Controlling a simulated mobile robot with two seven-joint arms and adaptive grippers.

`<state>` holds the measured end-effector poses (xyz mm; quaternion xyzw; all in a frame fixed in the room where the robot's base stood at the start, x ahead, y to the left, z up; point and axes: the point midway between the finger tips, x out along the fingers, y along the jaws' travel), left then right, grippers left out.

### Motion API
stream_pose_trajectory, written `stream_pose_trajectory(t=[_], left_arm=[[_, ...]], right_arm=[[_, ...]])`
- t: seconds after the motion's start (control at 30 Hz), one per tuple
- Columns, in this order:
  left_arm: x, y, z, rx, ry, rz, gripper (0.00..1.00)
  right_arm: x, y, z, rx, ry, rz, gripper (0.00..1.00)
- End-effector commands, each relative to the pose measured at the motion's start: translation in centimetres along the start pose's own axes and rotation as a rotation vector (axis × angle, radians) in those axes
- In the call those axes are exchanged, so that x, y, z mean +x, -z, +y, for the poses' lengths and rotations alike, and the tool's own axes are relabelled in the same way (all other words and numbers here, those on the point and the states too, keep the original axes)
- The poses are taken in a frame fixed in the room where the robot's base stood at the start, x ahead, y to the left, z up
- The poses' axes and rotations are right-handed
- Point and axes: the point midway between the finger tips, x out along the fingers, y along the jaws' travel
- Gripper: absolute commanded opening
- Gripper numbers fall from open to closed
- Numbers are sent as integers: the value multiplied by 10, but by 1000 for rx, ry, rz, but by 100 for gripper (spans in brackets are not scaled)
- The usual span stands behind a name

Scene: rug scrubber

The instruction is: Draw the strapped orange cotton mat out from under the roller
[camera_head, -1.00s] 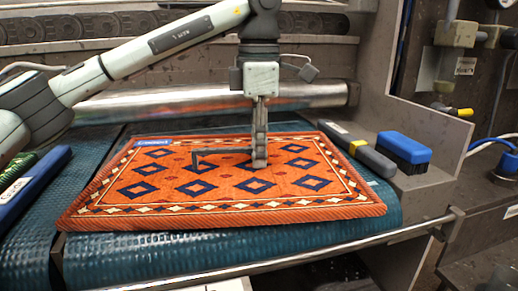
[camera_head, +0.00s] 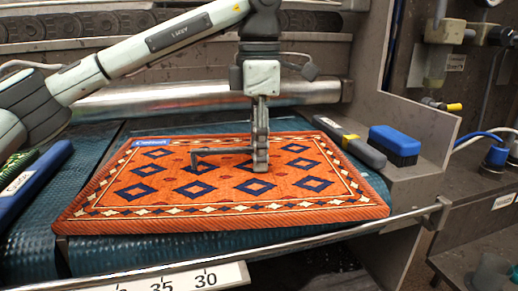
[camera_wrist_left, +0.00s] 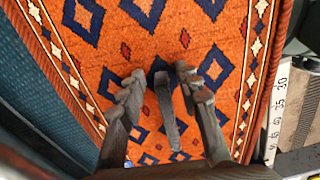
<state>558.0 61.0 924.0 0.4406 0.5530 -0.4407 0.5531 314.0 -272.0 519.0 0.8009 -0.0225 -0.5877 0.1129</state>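The orange mat (camera_head: 230,205) with dark blue diamonds lies flat on the teal belt, its front edge near the front rail. The silver roller (camera_head: 190,97) lies behind it; the mat's far edge shows in front of the roller. A dark grey strap (camera_head: 222,152) stands up from the mat. My left gripper (camera_head: 260,165) points down over the mat at the strap's right end. In the left wrist view, its fingers (camera_wrist_left: 160,85) are apart on either side of the strap (camera_wrist_left: 167,115), with orange mat visible between. My right gripper is out of view.
A blue brush (camera_head: 395,143) and a grey-handled tool (camera_head: 355,147) lie on the right ledge. A blue-handled tool (camera_head: 35,185) lies at the left. A metal rail (camera_head: 330,238) and a numbered scale (camera_head: 200,279) run along the front.

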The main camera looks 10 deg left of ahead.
Motion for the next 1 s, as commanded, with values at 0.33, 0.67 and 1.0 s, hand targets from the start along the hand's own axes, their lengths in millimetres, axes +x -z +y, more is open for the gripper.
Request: stream_pose_trajectory(t=[0.33,0.67,1.0], left_arm=[[-3,0,0,-1,-1,-1,37],[-62,0,1,-2,-5,-1,37],[-114,0,0,-1,-1,1,37]], right_arm=[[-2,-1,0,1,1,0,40],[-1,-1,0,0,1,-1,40],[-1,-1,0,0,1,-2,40]])
